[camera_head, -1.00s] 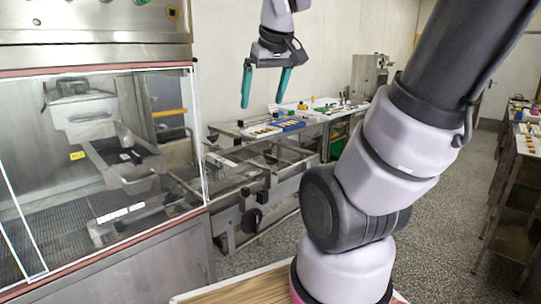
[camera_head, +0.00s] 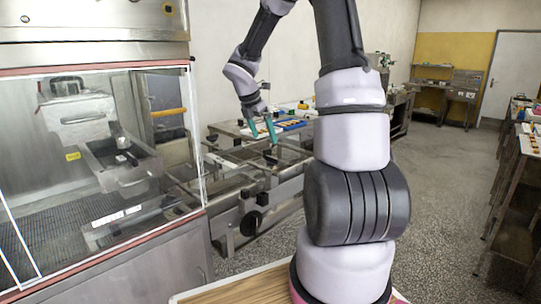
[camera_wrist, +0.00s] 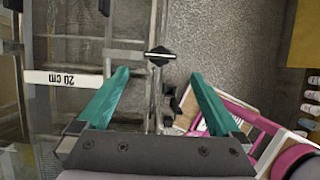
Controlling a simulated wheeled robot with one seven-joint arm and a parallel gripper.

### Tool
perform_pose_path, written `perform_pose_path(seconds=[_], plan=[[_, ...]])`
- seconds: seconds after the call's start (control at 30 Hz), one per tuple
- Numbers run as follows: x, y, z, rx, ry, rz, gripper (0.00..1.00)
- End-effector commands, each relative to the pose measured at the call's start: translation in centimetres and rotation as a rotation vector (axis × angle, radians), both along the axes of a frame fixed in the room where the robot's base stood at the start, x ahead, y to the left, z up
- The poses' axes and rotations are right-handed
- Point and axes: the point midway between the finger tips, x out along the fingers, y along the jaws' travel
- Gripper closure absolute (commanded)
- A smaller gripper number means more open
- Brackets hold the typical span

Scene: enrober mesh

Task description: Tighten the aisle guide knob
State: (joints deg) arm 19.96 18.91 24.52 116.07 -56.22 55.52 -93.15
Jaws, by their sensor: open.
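My gripper (camera_head: 264,137) has two teal fingers and hangs above the steel conveyor frame, pointing down. In the wrist view my gripper (camera_wrist: 160,74) is open with nothing between its fingers. A black diamond-shaped knob (camera_wrist: 160,56) on a thin rod shows just beyond and between the fingertips, apart from both. A second dark, lobed knob (camera_wrist: 173,98) lies lower, nearer the right finger. In the head view a round black knob (camera_head: 251,222) sits on the frame's near side, below my gripper. Which knob is the aisle guide's I cannot tell for certain.
The conveyor frame (camera_head: 225,186) has rails and a white strip marked 20 cm (camera_wrist: 66,79). A glass-fronted machine (camera_head: 95,160) stands at the left. A blue tray (camera_head: 291,125) lies on the frame's far part. The speckled floor (camera_head: 440,210) at the right is clear.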

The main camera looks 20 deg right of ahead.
Motion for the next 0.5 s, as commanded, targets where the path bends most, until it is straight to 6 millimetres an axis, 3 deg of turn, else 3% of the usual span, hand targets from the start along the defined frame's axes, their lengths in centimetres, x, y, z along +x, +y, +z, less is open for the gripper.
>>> perform_pose_path(seconds=[0.3,0.5], plan=[[0.7,-2.1,-5.6,0.002,0.003,-0.003,0.00],[1.0,-3.1,-8.0,0.001,0.002,-0.004,0.00]])
